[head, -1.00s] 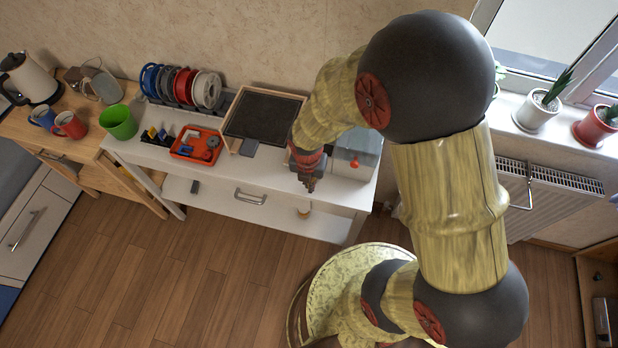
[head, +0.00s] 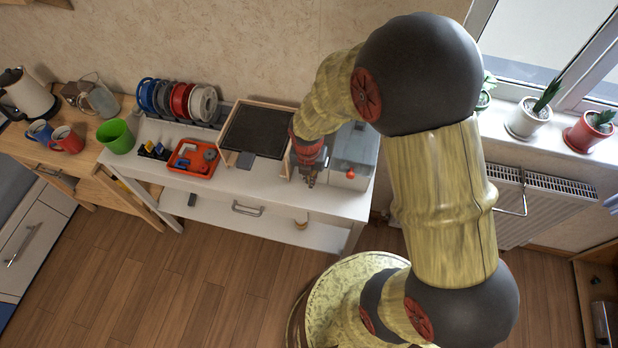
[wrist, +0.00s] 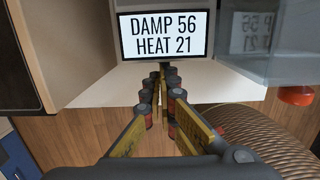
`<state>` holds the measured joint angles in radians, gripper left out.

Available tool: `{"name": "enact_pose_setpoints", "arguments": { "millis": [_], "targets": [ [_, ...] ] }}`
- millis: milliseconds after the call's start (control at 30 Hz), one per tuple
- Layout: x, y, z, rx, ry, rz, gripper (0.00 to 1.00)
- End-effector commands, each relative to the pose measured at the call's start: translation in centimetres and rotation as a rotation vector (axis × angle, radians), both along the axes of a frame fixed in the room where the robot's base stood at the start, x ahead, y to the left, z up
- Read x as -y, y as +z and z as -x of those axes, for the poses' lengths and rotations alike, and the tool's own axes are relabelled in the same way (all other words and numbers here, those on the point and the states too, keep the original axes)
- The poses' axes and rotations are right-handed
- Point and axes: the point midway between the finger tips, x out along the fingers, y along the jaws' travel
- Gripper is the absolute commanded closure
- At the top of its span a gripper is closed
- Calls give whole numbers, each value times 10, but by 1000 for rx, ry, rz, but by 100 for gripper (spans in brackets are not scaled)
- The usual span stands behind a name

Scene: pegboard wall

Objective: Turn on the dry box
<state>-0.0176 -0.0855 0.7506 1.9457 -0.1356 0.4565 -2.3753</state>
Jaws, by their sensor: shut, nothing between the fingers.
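The dry box (head: 355,150) is a grey box with a see-through top at the right end of the white bench. A red knob (head: 350,174) is on its front right. In the wrist view a lit display (wrist: 165,36) reads DAMP 56, HEAT 21, and the red knob (wrist: 297,95) shows at the right. My gripper (head: 311,182) is just left of the knob in the head view, apart from it. In the wrist view my gripper (wrist: 163,72) is shut and empty, its tips just below the display; I cannot tell whether they touch it. My arm hides the box's left part.
A wooden-framed dark panel (head: 257,133) stands left of the dry box. A red tray (head: 193,160), filament spools (head: 178,99) and a green cup (head: 116,136) are farther left. A radiator (head: 540,205) is at the right. The bench's front strip is mostly clear.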

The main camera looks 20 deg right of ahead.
Motion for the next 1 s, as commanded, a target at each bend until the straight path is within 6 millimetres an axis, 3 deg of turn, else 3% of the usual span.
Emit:
{"name": "enact_pose_setpoints", "arguments": {
  "millis": [1000],
  "targets": [
    [0,16,0,1,1,0,100]
  ]
}}
